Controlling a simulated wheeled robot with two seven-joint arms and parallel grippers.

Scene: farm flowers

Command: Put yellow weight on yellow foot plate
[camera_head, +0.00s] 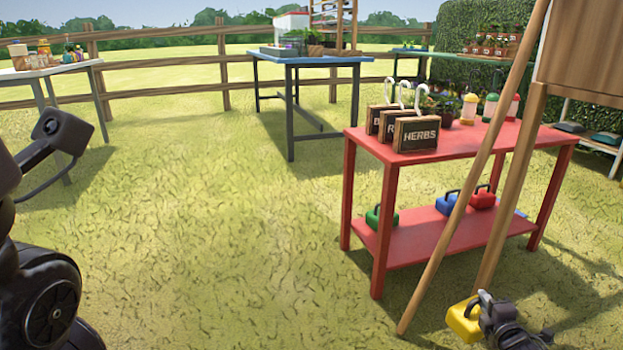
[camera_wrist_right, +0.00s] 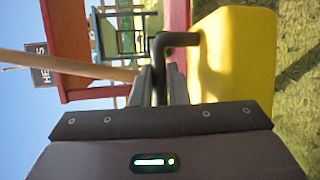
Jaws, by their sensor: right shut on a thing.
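The yellow weight (camera_head: 463,320) is a block with a black handle, low at the right in the head view. My right gripper (camera_head: 486,298) is shut on its handle. In the right wrist view the yellow weight (camera_wrist_right: 236,60) fills the right side, and its black bent handle sits between the fingers of my right gripper (camera_wrist_right: 160,80). Whether the weight touches the ground is unclear. I see no yellow foot plate in either view. Parts of my left arm show at the left edge of the head view, but its gripper does not.
A wooden stand (camera_head: 510,190) with slanting legs rises just behind the weight. Open grass (camera_head: 210,230) lies left.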

